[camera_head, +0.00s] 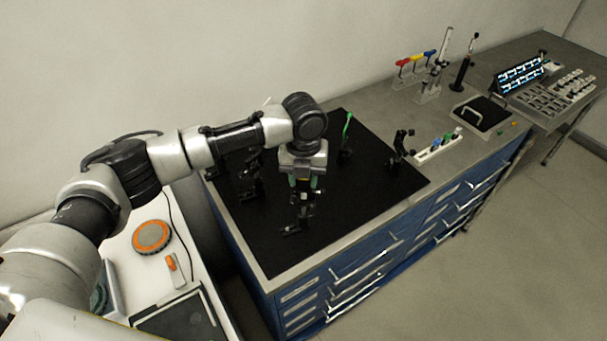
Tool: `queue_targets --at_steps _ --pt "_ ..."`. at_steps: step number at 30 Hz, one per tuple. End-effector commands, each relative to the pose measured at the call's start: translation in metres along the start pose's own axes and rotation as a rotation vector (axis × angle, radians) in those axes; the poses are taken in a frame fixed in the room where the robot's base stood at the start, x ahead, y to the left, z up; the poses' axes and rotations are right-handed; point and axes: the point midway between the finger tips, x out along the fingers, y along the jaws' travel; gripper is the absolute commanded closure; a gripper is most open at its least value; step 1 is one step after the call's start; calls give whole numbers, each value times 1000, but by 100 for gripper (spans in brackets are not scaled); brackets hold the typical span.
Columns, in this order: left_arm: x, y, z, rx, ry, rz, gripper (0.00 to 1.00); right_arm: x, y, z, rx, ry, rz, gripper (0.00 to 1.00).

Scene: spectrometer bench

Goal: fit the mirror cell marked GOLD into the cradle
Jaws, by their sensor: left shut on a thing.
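My left gripper (304,190) points down over the black breadboard mat (350,215), near its front left part. It is shut on a small part, which appears to be a mirror cell; the fingers mostly hide it and no GOLD mark can be read. A dark post-mounted holder (296,226) stands directly below the gripper, possibly the cradle. I cannot tell whether the held part touches it. My right gripper is out of view.
Other dark optic mounts stand at the mat's left, partly behind my arm, and at its right (400,146). A green-topped post (347,133) stands behind. A white rack (437,149) with coloured parts lies to the right. The mat's front right is clear.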

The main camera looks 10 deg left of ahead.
Motion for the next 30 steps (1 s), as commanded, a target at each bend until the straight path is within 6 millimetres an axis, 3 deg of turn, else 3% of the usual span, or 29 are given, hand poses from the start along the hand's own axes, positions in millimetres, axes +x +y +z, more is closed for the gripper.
queue_targets --at_steps 12,30 --pt "13 0 0 0 0 0 80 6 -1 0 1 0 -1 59" --pt "-6 0 0 1 0 0 80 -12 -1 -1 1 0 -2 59"
